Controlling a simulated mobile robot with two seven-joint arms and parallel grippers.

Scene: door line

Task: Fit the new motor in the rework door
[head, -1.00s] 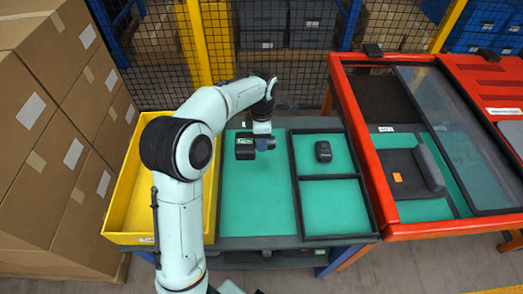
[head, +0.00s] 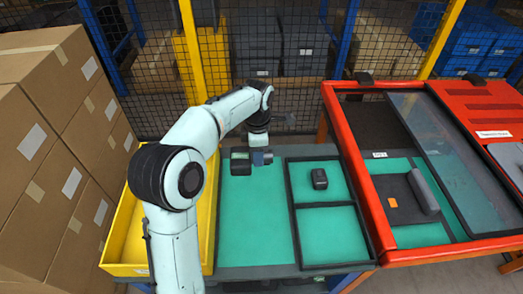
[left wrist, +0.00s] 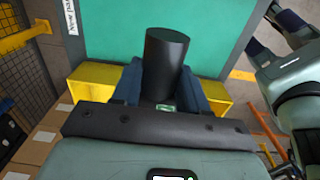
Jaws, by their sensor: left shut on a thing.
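My left gripper (head: 262,158) is shut on the motor, a dark piece with a small green label (head: 240,163), over the back of the green mat (head: 255,225). In the left wrist view the motor (left wrist: 166,60) shows as a black cylinder between the blue fingers (left wrist: 160,90). Whether it touches the mat is unclear. The rework door (head: 385,259), with a red frame and a glass pane, lies flat at the right. A grey cylinder (head: 424,192) and an orange tag (head: 392,202) sit in its opening.
A black tray (head: 328,204) with two compartments stands right of the mat; a small dark part (head: 319,179) lies in its rear compartment. A yellow bin (head: 120,235) is left of the mat, beside stacked cartons (head: 40,170). A mesh fence (head: 150,110) stands behind. The mat's front is clear.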

